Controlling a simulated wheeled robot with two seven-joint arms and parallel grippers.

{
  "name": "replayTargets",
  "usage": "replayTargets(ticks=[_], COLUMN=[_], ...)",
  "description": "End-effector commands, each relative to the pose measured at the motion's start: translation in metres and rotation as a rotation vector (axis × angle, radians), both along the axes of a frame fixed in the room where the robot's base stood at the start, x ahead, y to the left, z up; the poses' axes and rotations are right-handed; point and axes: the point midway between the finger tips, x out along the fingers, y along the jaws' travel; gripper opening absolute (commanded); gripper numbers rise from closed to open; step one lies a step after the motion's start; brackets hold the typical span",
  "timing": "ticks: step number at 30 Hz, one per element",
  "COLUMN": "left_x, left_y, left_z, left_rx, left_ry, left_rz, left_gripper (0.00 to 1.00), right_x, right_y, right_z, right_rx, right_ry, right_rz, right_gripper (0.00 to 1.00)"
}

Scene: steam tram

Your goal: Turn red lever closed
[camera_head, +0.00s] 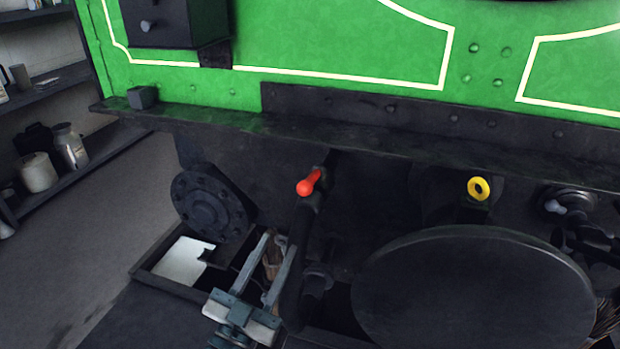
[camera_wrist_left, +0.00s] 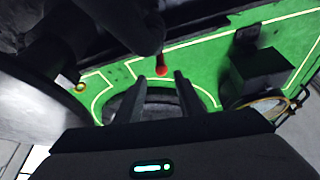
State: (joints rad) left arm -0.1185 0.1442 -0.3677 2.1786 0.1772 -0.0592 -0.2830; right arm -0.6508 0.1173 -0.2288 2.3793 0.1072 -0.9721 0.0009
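The red lever (camera_head: 309,183) is a short handle with a rounded end. It sits on a dark pipe fitting under the green tram's edge and points down and to the left in the head view. In the left wrist view the red lever (camera_wrist_left: 162,69) shows ahead, between the lines of the two fingers. My left gripper (camera_head: 280,240) is below the lever and a little to its left, fingers pointing up. Its fingers are apart with nothing between them, and it does not touch the lever. It also shows in the left wrist view (camera_wrist_left: 160,80). My right gripper is not in view.
A dark pipe (camera_head: 296,262) runs down just right of my left gripper. A round dark flange (camera_head: 210,203) is to the left, and a large dark disc (camera_head: 475,295) to the right. A yellow ring (camera_head: 479,188) and a valve (camera_head: 567,203) sit further right. Shelves (camera_head: 85,143) stand far left.

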Motion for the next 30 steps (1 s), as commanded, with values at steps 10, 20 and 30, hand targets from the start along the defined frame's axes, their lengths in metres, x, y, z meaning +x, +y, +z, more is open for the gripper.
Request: replayTargets(ticks=[10,20,30], left_x=[0.02,0.066,0.117], left_y=[-0.009,-0.03,-0.054], left_z=[0.01,0.031,0.053], left_rx=[-0.002,-0.002,-0.002], left_ry=[-0.004,-0.004,-0.002], left_rz=[0.0,0.0,0.0], left_gripper=[0.35,0.35,0.35], right_x=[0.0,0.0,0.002], right_y=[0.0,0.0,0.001], right_z=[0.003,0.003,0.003], right_rx=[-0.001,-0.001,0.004], right_ry=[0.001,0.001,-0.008], right_rz=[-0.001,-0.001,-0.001], right_gripper=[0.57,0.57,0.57])
